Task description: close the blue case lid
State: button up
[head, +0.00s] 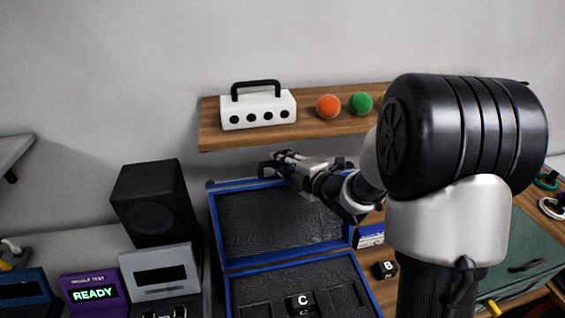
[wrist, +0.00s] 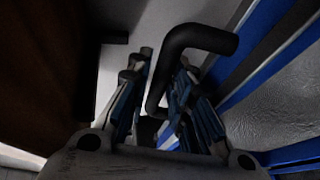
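The blue case (head: 226,286) stands open on the table, its lid (head: 280,222) raised at the back and showing a dark lining. A dark handle (head: 264,169) sits at the lid's top edge. My gripper (head: 279,164) is at that top edge, reaching in from the right. In the wrist view, my gripper (wrist: 160,100) is open, with fingers on both sides of the black bent handle (wrist: 196,38). Gaps show between the handle and the fingers; whether either finger touches it I cannot tell. The blue lid edge (wrist: 240,70) runs along the right of the wrist view.
A wooden shelf (head: 215,137) above the lid holds a white box (head: 258,110) and orange and green balls. A black speaker (head: 153,203) and a grey device (head: 160,270) stand left of the case. Block B (head: 386,269) lies right; block C (head: 299,302) is in the case.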

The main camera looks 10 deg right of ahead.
grip_shut()
dwell(0.5)
